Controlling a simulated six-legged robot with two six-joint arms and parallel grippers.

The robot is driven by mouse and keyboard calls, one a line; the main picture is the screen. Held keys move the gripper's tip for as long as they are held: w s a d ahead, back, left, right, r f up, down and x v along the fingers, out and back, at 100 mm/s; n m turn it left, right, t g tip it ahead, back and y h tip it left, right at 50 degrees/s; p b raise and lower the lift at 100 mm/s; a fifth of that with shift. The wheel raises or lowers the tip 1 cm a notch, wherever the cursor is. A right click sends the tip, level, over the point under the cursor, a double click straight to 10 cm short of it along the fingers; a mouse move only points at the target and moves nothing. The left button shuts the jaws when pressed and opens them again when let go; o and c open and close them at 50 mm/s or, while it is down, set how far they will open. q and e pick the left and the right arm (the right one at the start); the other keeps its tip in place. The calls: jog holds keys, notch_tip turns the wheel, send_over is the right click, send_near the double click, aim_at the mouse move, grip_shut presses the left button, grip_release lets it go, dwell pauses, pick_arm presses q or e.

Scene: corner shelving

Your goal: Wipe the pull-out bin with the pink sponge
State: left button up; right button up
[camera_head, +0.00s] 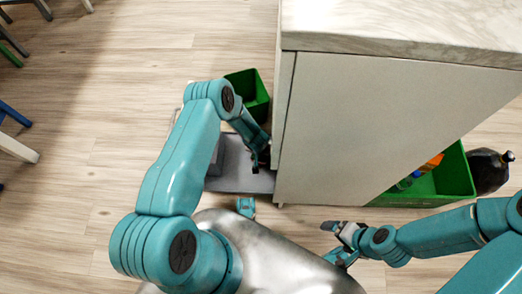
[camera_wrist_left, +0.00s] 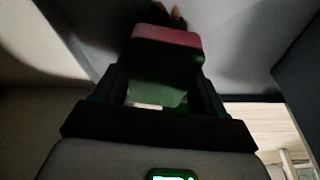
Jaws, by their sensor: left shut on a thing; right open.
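The pull-out bin (camera_head: 240,183) is a low grey drawer that stands out from the left side of the cabinet, partly hidden by my left arm. My left gripper (camera_head: 261,158) is at the bin, close to the cabinet's side. In the left wrist view, my left gripper (camera_wrist_left: 160,85) is shut on the sponge, which shows a pink face (camera_wrist_left: 166,36) and a dark green body. A dim surface lies around the sponge; I cannot tell if they touch. My right gripper (camera_head: 340,243) is open and empty, low in front of the cabinet.
The cabinet (camera_head: 370,130) with a marble-look top (camera_head: 410,30) fills the middle and right. A green box (camera_head: 250,92) is behind the bin. A green crate (camera_head: 450,175) with bottles and a dark bottle (camera_head: 488,170) stand at right.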

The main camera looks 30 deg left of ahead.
pick_arm(q)
jog(key=shift+f+b, duration=0.8)
jog(key=shift+f, duration=0.1)
